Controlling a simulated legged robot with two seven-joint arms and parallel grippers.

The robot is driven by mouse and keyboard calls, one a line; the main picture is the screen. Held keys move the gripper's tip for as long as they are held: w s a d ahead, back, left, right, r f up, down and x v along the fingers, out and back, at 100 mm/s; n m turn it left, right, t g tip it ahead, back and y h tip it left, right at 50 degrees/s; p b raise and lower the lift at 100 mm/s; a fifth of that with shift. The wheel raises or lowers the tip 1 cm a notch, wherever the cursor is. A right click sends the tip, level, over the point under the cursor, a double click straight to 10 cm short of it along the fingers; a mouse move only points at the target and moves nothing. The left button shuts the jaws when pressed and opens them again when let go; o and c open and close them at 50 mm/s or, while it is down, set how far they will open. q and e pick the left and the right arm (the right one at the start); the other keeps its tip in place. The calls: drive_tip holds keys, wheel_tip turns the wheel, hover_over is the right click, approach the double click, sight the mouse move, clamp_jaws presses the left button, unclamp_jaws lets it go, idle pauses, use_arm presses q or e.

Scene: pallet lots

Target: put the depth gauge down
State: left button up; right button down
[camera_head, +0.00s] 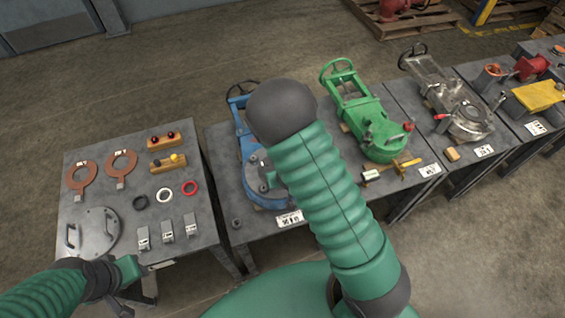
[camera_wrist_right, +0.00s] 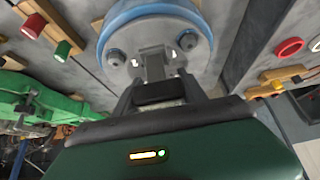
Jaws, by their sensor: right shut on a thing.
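My right gripper (camera_wrist_right: 154,82) is shut on a small grey metal piece (camera_wrist_right: 154,62), which I take to be the depth gauge. It is held at the round grey flange of the blue valve (camera_wrist_right: 192,12); I cannot tell whether it touches. In the head view my right arm covers this gripper and the piece. The blue valve (camera_head: 262,188) stands on the middle table, partly behind that arm. My left gripper (camera_head: 145,268) is low at the left, by the front edge of the left table; its jaws are too unclear to read.
The left table (camera_head: 100,200) carries copper-coloured rings (camera_head: 82,176), small coloured rings (camera_head: 164,195), a round plate with handles (camera_head: 92,233), knobbed blocks (camera_head: 168,163) and grey labelled pieces (camera_head: 168,229). A green valve (camera_head: 372,125) and a grey valve (camera_head: 455,108) stand to the right.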

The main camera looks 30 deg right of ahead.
drive_tip(key=s+a+r+p, duration=0.1)
drive_tip(key=s+a+p, duration=0.2)
drive_tip(key=s+a, duration=0.35)
drive_tip(key=w+r+n, duration=0.1)
drive_tip(key=w+r, duration=0.2)
drive_tip(key=r, duration=0.6)
drive_tip(key=w+r+n+y, duration=0.1)
drive_tip(key=w+r, duration=0.2)
drive_tip(key=r, duration=0.5)
drive_tip(key=shift+w+a+r+n, duration=0.2)
drive_tip(key=shift+w+r+n, duration=0.15)
drive_tip(key=shift+w+n, duration=0.05)
